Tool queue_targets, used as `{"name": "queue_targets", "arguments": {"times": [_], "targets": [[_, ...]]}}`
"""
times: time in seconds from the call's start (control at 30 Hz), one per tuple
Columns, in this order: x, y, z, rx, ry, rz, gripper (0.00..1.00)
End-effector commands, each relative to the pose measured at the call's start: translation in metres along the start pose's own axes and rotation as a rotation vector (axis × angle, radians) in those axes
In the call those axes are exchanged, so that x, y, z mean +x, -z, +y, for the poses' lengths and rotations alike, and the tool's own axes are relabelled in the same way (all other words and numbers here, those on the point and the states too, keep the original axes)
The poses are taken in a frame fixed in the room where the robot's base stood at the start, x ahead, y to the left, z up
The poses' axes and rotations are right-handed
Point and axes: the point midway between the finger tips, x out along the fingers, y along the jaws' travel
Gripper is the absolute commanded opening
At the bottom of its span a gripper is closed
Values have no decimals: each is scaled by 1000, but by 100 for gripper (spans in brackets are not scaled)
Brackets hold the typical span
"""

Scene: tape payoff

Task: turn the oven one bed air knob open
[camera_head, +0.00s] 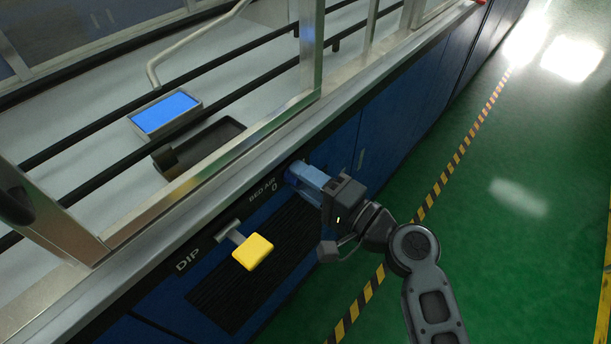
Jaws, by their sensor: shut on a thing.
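The bed air knob sits on the dark front panel of the blue machine, just right of the white "BED AIR" and "0" marking (264,191). My gripper (294,174) reaches it from the right, with its blue fingers against the panel at that spot. The fingers are shut on the knob and cover most of it, so its turn position cannot be told. A dark blue edge shows at the fingertips, and I cannot tell whether it is knob or finger.
A yellow-ended lever (253,252) marked "DIP" juts out left of my gripper, above a black vent grille (225,304). A metal frame post (311,50) and dark rails stand above. Green floor (520,150) is clear at right.

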Motion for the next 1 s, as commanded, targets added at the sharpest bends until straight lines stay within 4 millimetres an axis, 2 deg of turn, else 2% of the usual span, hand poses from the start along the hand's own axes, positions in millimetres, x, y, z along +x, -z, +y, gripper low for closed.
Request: {"name": "queue_targets", "arguments": {"times": [0.53,0.57,0.6,0.77,1.0], "targets": [[0,1,-1,23,1,3,6],[0,1,-1,23,1,3,38],[0,1,-1,23,1,3,42],[0,1,0,22,1,2,57],[0,0,0,22,0,1,57]]}}
